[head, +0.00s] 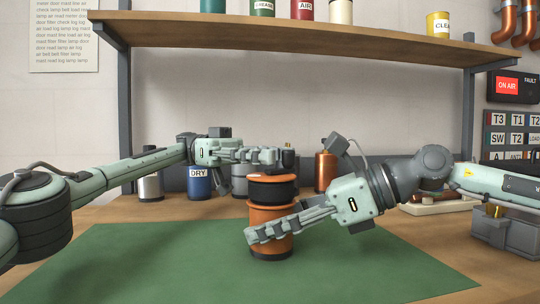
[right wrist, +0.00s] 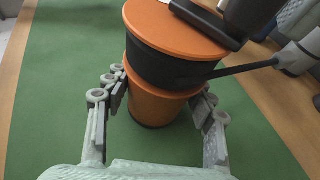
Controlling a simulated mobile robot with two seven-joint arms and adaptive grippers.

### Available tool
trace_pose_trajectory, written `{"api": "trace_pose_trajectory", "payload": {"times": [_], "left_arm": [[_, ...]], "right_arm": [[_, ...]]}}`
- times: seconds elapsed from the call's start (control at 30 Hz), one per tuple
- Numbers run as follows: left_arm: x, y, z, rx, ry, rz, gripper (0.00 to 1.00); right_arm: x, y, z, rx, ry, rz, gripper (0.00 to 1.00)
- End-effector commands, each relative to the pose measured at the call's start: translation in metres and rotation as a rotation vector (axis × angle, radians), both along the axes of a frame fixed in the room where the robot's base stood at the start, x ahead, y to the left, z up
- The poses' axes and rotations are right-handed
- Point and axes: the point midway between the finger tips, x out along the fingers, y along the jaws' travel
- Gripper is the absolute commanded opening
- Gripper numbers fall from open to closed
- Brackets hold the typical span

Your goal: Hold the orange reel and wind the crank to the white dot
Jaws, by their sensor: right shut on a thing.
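The orange reel (head: 271,240) stands upright on the green mat, with a black band around its upper part. It fills the top middle of the right wrist view (right wrist: 165,108). My right gripper (head: 262,229) is shut on the reel's lower orange body, one finger on each side (right wrist: 162,88). The crank (right wrist: 205,20) is a dark bar across the orange top with a dark upright handle (head: 288,158). My left gripper (head: 280,157) is level above the reel at that handle; whether its fingers grip it is unclear. I cannot make out the white dot.
The green mat (head: 150,265) is clear around the reel. Behind it stand a blue DRY can (head: 199,184), a silver can (head: 150,187) and a copper bottle (head: 325,172). A wooden shelf (head: 290,34) with cans spans above. A grey box (head: 507,232) sits at right.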

Motion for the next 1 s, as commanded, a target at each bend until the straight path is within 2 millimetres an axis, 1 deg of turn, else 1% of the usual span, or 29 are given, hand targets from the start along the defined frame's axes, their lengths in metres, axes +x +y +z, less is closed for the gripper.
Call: {"api": "trace_pose_trajectory", "payload": {"times": [0.17, 0.2, 0.27, 0.37, 0.43, 0.6, 0.7, 0.87, 1.0], "left_arm": [[0.0, 0.0, 0.0, 0.0, 0.0, 0.0, 0.34], [0.0, 0.0, 0.0, 0.0, 0.0, 0.001, 0.38], [0.0, 0.0, 0.002, 0.001, -0.002, 0.006, 0.38], [0.0, 0.001, 0.01, 0.005, -0.016, 0.038, 0.38], [0.0, 0.002, 0.019, 0.011, -0.031, 0.082, 0.38], [-0.002, 0.01, 0.043, 0.024, -0.074, 0.265, 0.38], [-0.004, 0.02, 0.05, 0.027, -0.09, 0.395, 0.38], [-0.012, 0.041, 0.049, 0.021, -0.09, 0.604, 0.38], [-0.025, 0.06, 0.038, 0.011, -0.072, 0.778, 0.38]], "right_arm": [[0.0, 0.0, -0.001, -0.002, 0.001, 0.001, 0.11], [0.0, 0.0, -0.001, -0.002, 0.001, 0.001, 0.11], [0.0, 0.0, -0.001, -0.002, 0.001, 0.001, 0.11], [0.0, 0.0, -0.001, -0.002, 0.001, 0.001, 0.11], [0.0, 0.0, -0.001, -0.002, 0.001, 0.001, 0.11], [0.0, 0.0, -0.001, -0.002, 0.001, 0.001, 0.11], [0.0, 0.0, -0.001, -0.002, 0.001, 0.001, 0.11], [0.0, 0.0, -0.001, -0.001, 0.001, 0.001, 0.11], [0.0, 0.0, -0.001, -0.001, 0.001, 0.001, 0.11]]}}
